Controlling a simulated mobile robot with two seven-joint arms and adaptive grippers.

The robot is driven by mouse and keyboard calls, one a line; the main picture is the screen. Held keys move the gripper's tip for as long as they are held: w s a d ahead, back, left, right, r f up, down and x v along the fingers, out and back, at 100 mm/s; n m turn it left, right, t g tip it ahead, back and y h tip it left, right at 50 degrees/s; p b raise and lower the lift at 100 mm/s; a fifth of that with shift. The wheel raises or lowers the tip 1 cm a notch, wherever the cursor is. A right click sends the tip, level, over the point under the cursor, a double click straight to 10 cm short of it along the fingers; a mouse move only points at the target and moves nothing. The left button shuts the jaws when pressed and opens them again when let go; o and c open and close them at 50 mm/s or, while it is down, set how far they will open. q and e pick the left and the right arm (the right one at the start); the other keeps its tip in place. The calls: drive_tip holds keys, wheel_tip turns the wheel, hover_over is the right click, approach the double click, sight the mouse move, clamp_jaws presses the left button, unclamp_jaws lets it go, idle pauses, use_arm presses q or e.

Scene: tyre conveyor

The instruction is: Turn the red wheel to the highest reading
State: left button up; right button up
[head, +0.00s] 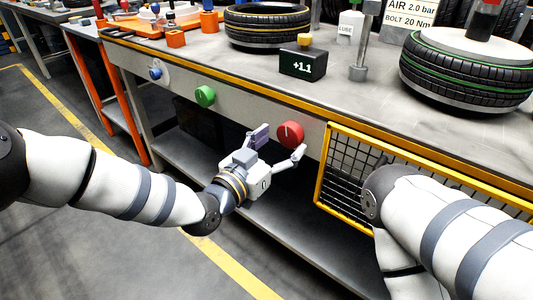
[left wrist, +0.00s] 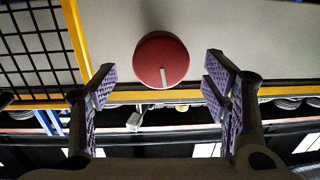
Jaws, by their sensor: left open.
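The red wheel (head: 290,134) is a round knob on the front panel of the workbench. In the left wrist view the red wheel (left wrist: 161,60) faces me with a pale pointer mark on its lower part. My left gripper (head: 279,146) is open in front of it. In the left wrist view the fingers of my left gripper (left wrist: 160,90) stand apart on either side of the wheel, with gaps. A small black display (head: 302,64) on the bench reads +1.1. My right arm comes in from the right, but its gripper is not visible.
A green knob (head: 205,96) and a blue knob (head: 155,73) sit left on the same panel. A yellow-framed mesh guard (head: 345,165) stands right of the wheel. Tyres (head: 466,70) and a metal post (head: 359,50) stand on the bench. A lower shelf (head: 250,215) runs beneath.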

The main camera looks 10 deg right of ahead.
use_arm(q)
drive_tip(key=v, duration=0.9)
drive_tip(key=s+a+f+n+g+y+p, duration=0.2)
drive_tip(key=s+a+f+n+g+y, duration=0.15)
drive_tip(key=s+a+f, duration=0.4)
drive_tip(key=s+a+f+n+g+y+p, duration=0.2)
drive_tip(key=s+a+f+g+y, duration=0.15)
drive_tip(key=s+f, duration=0.65)
drive_tip(key=s+a+n+g+y+p, duration=0.1)
drive_tip(key=s+a+n+g+y, duration=0.1)
drive_tip(key=s+a, duration=0.7)
drive_tip(key=s+a+n+g+y+p, duration=0.2)
drive_tip(key=s+a+g+y, duration=0.2)
drive_tip(key=s+a, duration=0.5)
drive_tip(key=s+g, duration=0.1)
drive_tip(key=s, duration=0.7)
drive_tip(key=shift+s+a+n+y, duration=0.25)
drive_tip(key=shift+n+y, duration=0.05)
drive_tip(key=shift+n, duration=0.05)
use_arm(e)
drive_tip(key=w+r+t, duration=0.2)
drive_tip(key=w+r, duration=0.5)
drive_tip(key=r, duration=0.1)
drive_tip(key=shift+t, duration=0.4)
use_arm(q)
drive_tip(key=shift+w+f, duration=0.1)
